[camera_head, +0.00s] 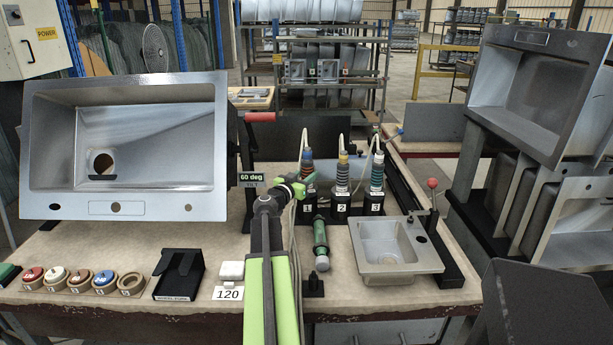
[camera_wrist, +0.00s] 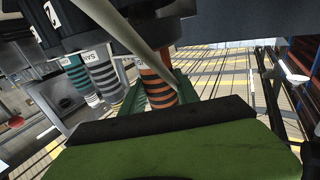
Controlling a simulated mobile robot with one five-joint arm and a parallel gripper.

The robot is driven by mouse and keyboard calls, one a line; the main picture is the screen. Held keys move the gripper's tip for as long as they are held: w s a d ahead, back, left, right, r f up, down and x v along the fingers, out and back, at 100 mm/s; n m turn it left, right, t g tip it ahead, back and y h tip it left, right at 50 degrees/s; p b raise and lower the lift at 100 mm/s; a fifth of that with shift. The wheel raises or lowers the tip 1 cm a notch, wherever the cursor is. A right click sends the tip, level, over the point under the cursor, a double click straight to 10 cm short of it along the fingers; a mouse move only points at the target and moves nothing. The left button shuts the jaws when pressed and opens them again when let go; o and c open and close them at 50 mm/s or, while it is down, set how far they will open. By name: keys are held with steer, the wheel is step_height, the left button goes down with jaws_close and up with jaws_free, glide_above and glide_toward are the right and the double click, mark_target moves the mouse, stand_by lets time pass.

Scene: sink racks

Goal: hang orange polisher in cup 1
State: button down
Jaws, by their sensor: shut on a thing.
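The orange polisher (camera_head: 308,168) stands upright at cup 1 (camera_head: 308,208), its upper part showing above the black cup. In the wrist view its orange and dark bands (camera_wrist: 156,88) show close in front of me. My gripper (camera_head: 298,186) is at the polisher's side just above the cup rim and is shut on it. Green finger parts show beside the bands in the wrist view. How deep the polisher's lower end sits in the cup is hidden.
Cup 2 (camera_head: 341,208) and cup 3 (camera_head: 374,203) stand to the right with polishers in them. A green cylinder (camera_head: 320,245) lies on the bench before cup 1. A small sink (camera_head: 392,250) is at the right, a large tilted sink (camera_head: 125,150) at the left.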

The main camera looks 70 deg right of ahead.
stand_by(0.4)
steer(key=shift+f+b, duration=0.7)
steer(key=shift+r, duration=0.1)
steer(key=c, duration=0.8)
jaws_free()
steer(key=shift+c, duration=0.2)
